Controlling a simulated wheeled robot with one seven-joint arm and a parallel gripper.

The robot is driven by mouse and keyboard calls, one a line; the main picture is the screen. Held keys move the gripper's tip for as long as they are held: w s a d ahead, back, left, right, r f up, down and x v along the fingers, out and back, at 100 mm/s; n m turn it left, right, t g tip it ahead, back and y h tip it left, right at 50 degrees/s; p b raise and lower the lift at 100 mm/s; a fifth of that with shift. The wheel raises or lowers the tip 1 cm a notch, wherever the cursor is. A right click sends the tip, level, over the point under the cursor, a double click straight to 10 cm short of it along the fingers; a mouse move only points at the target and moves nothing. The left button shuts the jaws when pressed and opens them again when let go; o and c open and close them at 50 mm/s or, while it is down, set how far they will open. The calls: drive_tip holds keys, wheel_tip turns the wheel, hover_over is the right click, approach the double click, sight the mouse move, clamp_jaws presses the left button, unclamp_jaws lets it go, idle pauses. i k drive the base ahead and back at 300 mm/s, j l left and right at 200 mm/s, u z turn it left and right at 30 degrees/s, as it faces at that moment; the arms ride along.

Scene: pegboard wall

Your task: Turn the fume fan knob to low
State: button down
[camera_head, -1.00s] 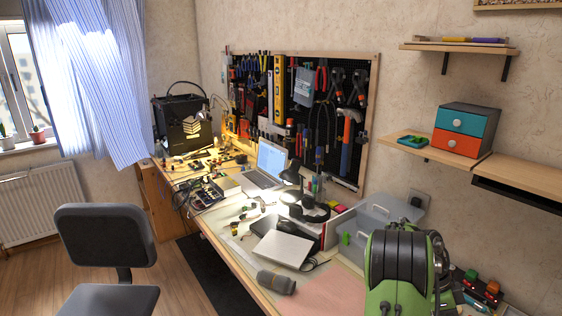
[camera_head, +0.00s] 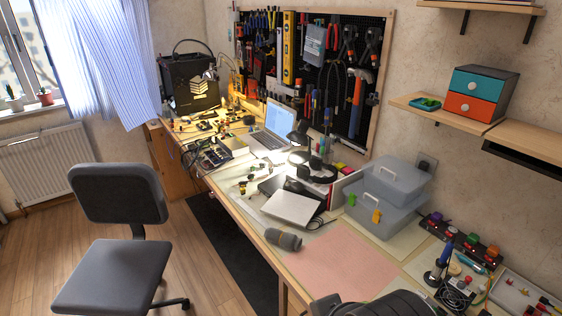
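No fume fan knob can be told for sure. At the right back of the workbench, against the wall, stand small dark boxes with coloured knob-like tops. One top is green (camera_head: 473,239), one is orange (camera_head: 492,250), and a dark one with a reddish box (camera_head: 437,217) stands to their left. Their labels and settings are too small to read. My gripper is not in view. Only a dark, rounded part of what looks like my own arm shows at the bottom edge.
The workbench carries a pink mat (camera_head: 345,262), a grey rolled item (camera_head: 283,239), a closed laptop (camera_head: 291,209) and clear storage boxes (camera_head: 387,207). A soldering stand (camera_head: 437,272) and a tray (camera_head: 520,295) are at right. An office chair (camera_head: 125,240) stands left, with open floor around it.

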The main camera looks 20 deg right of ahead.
sight(461, 286)
drive_tip(key=z, duration=2.55)
drive_tip(key=k+l, duration=0.05)
drive_tip(key=l, duration=0.05)
